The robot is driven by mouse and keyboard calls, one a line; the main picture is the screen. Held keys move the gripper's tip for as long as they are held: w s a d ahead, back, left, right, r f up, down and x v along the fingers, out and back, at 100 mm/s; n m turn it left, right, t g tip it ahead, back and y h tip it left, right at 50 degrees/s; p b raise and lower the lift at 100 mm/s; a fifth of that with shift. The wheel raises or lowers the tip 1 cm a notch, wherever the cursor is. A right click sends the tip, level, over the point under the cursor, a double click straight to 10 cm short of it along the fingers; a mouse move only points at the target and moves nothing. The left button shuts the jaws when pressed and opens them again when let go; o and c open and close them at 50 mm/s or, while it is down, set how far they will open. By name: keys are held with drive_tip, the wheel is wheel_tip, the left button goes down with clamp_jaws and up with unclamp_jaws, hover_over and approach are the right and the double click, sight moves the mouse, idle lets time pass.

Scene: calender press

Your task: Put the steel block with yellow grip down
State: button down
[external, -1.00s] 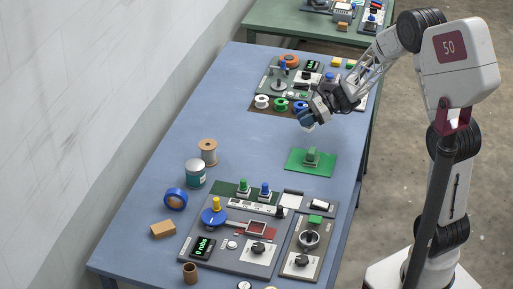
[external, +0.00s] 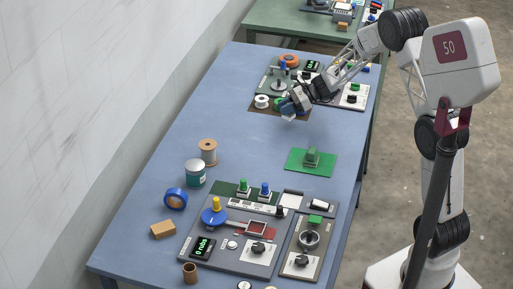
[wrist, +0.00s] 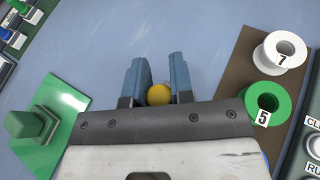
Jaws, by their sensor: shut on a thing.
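My gripper (external: 289,108) hangs over the blue table at the near edge of the brown mat (external: 258,108). In the wrist view its two blue fingers (wrist: 159,78) are closed on a round yellow grip (wrist: 159,95). The steel block under the grip is hidden in the wrist view and cannot be made out clearly in the external view. I cannot tell its height above the table.
A white spool marked 7 (wrist: 280,52) and a green spool marked 5 (wrist: 264,100) stand on the brown mat, close to my gripper. A green block (external: 311,157) sits on a green plate (external: 298,166). Bare table (external: 235,120) lies left of my gripper.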

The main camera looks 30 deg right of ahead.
drive_tip(key=shift+w, duration=0.15)
drive_tip(key=shift+w, duration=0.2)
drive_tip(key=shift+w+a+f, duration=0.1)
drive_tip(key=shift+f, duration=1.7)
drive_tip(key=shift+f, duration=0.15)
drive_tip(key=c, duration=1)
unclamp_jaws()
drive_tip(key=shift+r, duration=0.2)
drive_tip(key=shift+d, duration=0.2)
drive_tip(key=v, duration=1.1)
drive_tip(key=shift+d, duration=0.35)
